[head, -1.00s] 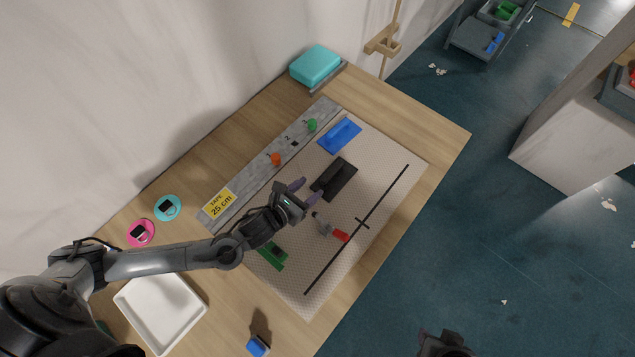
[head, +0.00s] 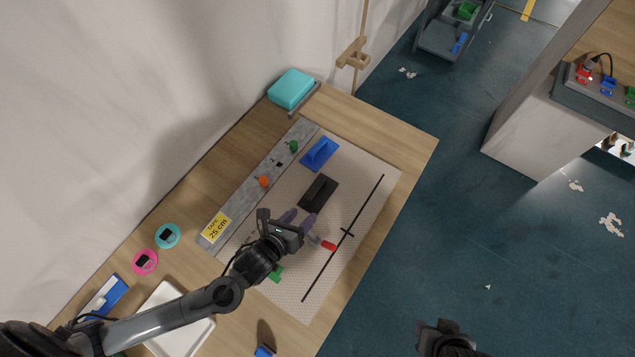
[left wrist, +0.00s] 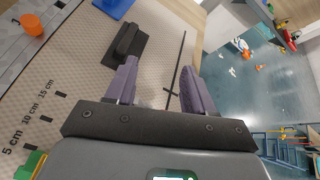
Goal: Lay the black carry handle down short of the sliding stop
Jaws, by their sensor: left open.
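The black carry handle (head: 318,192) lies flat on the pale textured mat (head: 345,170), between a blue handled block and my left gripper. It also shows in the left wrist view (left wrist: 125,45), ahead of the left finger. My left gripper (head: 298,219) is open and empty, its fingers apart, just short of the handle and not around it. In the left wrist view the gripper (left wrist: 157,70) has bare mat between its fingers. A grey strip (head: 245,190) beside the mat carries an orange knob (head: 264,181) and a green knob (head: 293,146); I cannot tell which piece is the sliding stop.
A blue handled block (head: 319,153) lies beyond the handle. A red-ended tool (head: 329,246) and a green piece (head: 276,274) are partly hidden by my left gripper. A thin black line (head: 365,203) with a crossbar runs along the mat. A white tray (head: 207,327) stands lower left.

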